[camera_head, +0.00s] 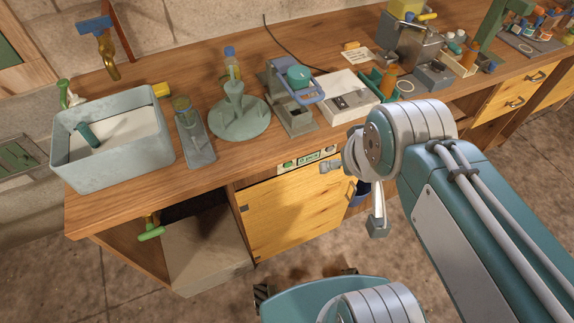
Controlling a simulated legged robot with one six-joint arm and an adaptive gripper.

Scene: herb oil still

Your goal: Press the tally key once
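A small panel (308,156) with a green-lit display is set in the bench's front edge, with small green parts at either side. I cannot tell for certain whether the tally key is one of these. My gripper (354,198) is in front of the bench, just right of the panel and near the cabinet door's right edge. Its fingers are spread wide, one reaching left by the panel's right end and one hanging down. I see nothing between them. The gripper and arm hide part of the bench front.
The wooden bench (190,187) carries a grey basin (77,177), a round grey-green stand (239,128), a device with a teal knob (299,76) and a pale box (343,90). A yellow cabinet door (295,213) is below the panel. Floor is open in front.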

